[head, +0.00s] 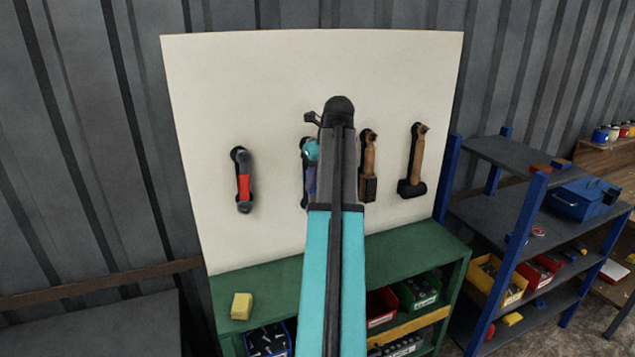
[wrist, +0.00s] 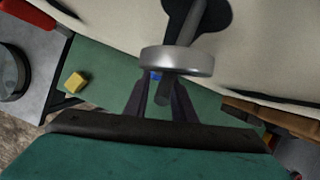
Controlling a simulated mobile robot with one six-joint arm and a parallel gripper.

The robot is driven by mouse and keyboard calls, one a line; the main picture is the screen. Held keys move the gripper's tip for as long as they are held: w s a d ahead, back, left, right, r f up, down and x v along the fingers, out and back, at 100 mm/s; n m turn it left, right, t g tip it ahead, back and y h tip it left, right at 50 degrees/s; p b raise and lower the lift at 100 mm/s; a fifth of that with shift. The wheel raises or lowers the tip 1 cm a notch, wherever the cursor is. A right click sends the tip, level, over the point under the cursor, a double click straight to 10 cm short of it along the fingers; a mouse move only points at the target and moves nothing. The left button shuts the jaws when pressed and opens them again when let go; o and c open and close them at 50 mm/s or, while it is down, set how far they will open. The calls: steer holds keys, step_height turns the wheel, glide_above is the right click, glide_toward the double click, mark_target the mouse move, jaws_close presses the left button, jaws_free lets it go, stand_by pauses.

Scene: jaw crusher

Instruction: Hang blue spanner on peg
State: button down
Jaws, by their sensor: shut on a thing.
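The blue spanner (head: 311,180) is upright against the white board, over its dark outline, partly hidden behind my arm in the head view. In the wrist view its grey ring end (wrist: 177,62) is near the camera, with a bit of blue handle (wrist: 155,75) below. A grey peg (wrist: 188,24) sticks out from the board. It shows on both sides of the ring, so the ring appears to be around it. My gripper (wrist: 161,88) is shut on the spanner just below the ring. In the head view my arm hides most of the fingers.
A green shelf (head: 405,248) with a yellow block (head: 241,306) stands below. A blue rack (head: 525,225) is at right.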

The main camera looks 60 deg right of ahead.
steer(key=shift+w+d+f, duration=0.25)
steer(key=shift+w+f, duration=0.05)
steer(key=shift+f, duration=0.05)
stand_by(0.7)
steer(key=c, duration=1.4)
jaws_free()
steer(key=shift+f, duration=0.1)
steer(key=shift+r, duration=0.2)
steer(key=b+v, duration=0.5)
steer(key=v, duration=0.8)
steer(key=shift+r, duration=0.25)
steer(key=shift+s, duration=0.15)
